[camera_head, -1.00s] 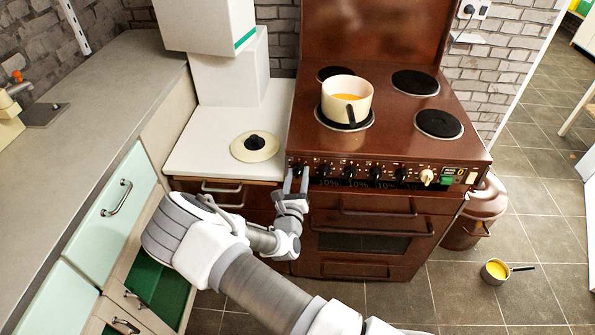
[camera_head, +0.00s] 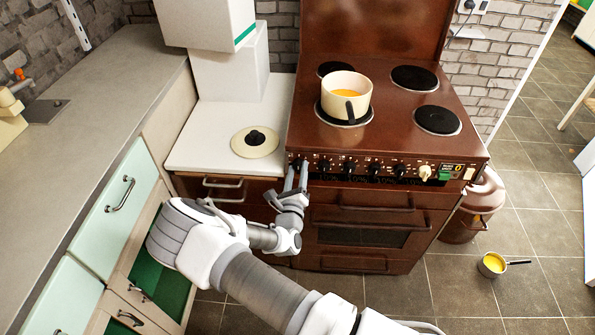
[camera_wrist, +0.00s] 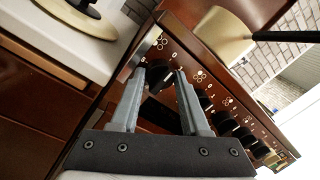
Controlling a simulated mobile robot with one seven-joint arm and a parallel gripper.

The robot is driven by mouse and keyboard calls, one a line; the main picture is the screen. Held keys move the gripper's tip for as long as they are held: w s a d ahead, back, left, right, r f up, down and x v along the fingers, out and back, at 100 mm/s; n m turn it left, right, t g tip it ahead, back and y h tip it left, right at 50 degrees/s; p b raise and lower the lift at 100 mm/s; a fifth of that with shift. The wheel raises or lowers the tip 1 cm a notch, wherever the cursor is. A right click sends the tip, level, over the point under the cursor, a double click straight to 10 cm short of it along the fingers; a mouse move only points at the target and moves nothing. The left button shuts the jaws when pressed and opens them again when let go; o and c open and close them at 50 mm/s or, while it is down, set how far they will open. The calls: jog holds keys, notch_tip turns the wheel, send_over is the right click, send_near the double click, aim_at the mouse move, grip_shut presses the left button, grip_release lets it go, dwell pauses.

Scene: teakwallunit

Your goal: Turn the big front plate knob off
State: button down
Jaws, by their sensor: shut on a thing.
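The brown stove (camera_head: 385,215) has a row of black knobs along its front panel. My gripper (camera_head: 297,165) is at the left end of this panel. In the wrist view, my gripper's two grey fingers (camera_wrist: 160,76) are on either side of a black knob (camera_wrist: 157,73), shut on it. Small white markings show on the panel beside it. The fingers partly hide this knob, and its pointer direction cannot be told. More black knobs (camera_wrist: 206,98) run down to the right, clear of the fingers.
A cream pot (camera_head: 346,97) with orange contents stands on the front left hotplate. A white counter (camera_head: 205,150) with a round lid is left of the stove. A bin (camera_head: 476,212) and a small pan (camera_head: 491,265) are on the floor to the right.

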jog(key=shift+c, duration=1.9)
grip_release()
jog(key=shift+s, duration=0.1)
jog(key=s+a, duration=0.1)
jog(key=s, duration=1.6)
jog(key=shift+a+f+p, duration=0.2)
jog(key=shift+f+p, duration=0.1)
jog(key=shift+f, duration=0.15)
